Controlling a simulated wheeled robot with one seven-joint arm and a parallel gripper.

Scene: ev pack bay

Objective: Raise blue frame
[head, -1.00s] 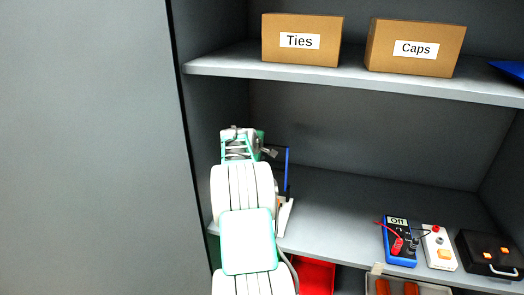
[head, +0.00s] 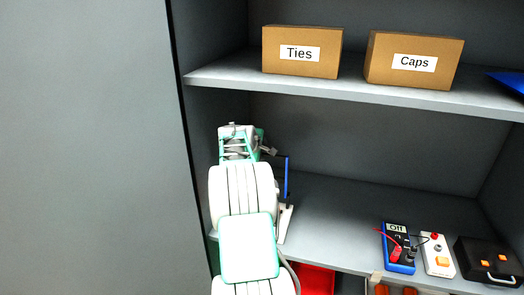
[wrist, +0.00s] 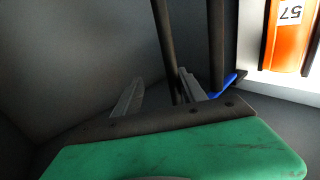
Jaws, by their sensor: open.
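The blue frame (head: 287,178) shows in the head view as a thin upright blue bar just right of my arm, above the lower shelf. My arm hides the rest of it. In the wrist view a small blue piece (wrist: 228,84) shows right of my fingers, at the foot of a dark upright bar (wrist: 216,40). My gripper (wrist: 158,92) is open. Another dark bar (wrist: 163,40) appears between its two fingers, close to the right one. I cannot tell whether it touches. Nothing is visibly held.
An orange part marked 57 (wrist: 288,35) is at the right of the wrist view. Boxes labelled Ties (head: 300,68) and Caps (head: 398,75) stand on the upper shelf (head: 330,92). A blue meter (head: 398,262) and a black case (head: 488,262) are at the right. The lower shelf's middle is clear.

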